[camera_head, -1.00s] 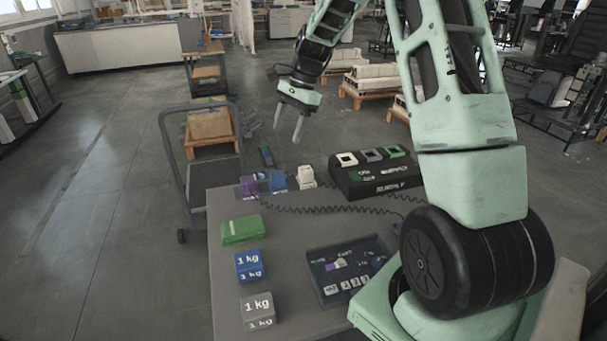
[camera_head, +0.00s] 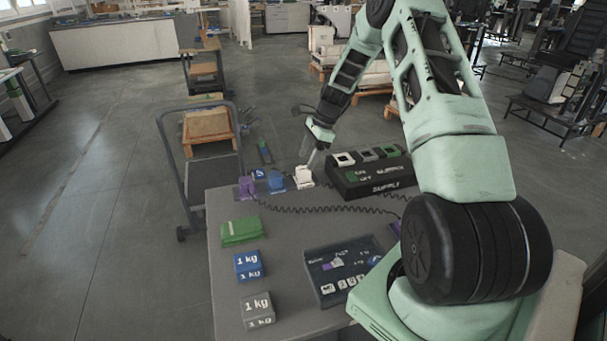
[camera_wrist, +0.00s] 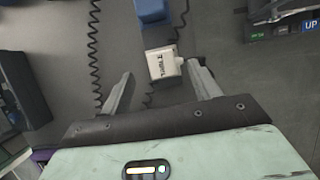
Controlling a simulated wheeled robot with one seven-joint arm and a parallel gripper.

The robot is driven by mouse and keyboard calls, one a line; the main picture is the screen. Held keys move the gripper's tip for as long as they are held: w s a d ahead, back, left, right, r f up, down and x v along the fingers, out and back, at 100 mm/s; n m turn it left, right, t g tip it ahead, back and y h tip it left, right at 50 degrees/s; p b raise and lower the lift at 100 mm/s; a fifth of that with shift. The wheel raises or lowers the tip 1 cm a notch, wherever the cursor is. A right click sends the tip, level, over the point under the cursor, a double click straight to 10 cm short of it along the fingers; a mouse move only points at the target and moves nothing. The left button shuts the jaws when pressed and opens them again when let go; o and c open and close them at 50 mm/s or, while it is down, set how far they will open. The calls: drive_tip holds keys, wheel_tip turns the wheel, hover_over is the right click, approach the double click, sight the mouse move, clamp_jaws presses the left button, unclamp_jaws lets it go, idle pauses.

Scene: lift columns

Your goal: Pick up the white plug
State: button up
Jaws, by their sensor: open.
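The white plug (camera_head: 304,177) stands near the far edge of the grey table, right of a blue plug (camera_head: 276,181). In the wrist view the white plug (camera_wrist: 163,65), with dark lettering on its top, lies between and slightly ahead of my two fingertips. My gripper (camera_head: 309,160) is open and points down just above the white plug. In the wrist view my gripper (camera_wrist: 160,72) has its fingers apart on either side of the plug, with the right finger close to its side. Whether they touch I cannot tell.
A purple plug (camera_head: 246,186) stands left of the blue one. The black supply box (camera_head: 372,176) is close on the right. Coiled black cords (camera_wrist: 93,45) run beside the plugs. Green, blue and grey blocks and a dark control panel (camera_head: 342,270) occupy the table's nearer part.

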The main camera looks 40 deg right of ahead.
sight(304, 169)
drive_tip(key=shift+d+p+x, duration=0.15)
drive_tip(key=shift+p+x, duration=0.3)
drive_tip(key=shift+x, duration=0.95)
drive_tip(key=shift+d+p+x, duration=0.15)
drive_tip(key=shift+p+x, duration=0.25)
drive_tip(key=shift+x, duration=1)
drive_tip(key=shift+s+f, duration=0.1)
drive_tip(key=c, duration=1)
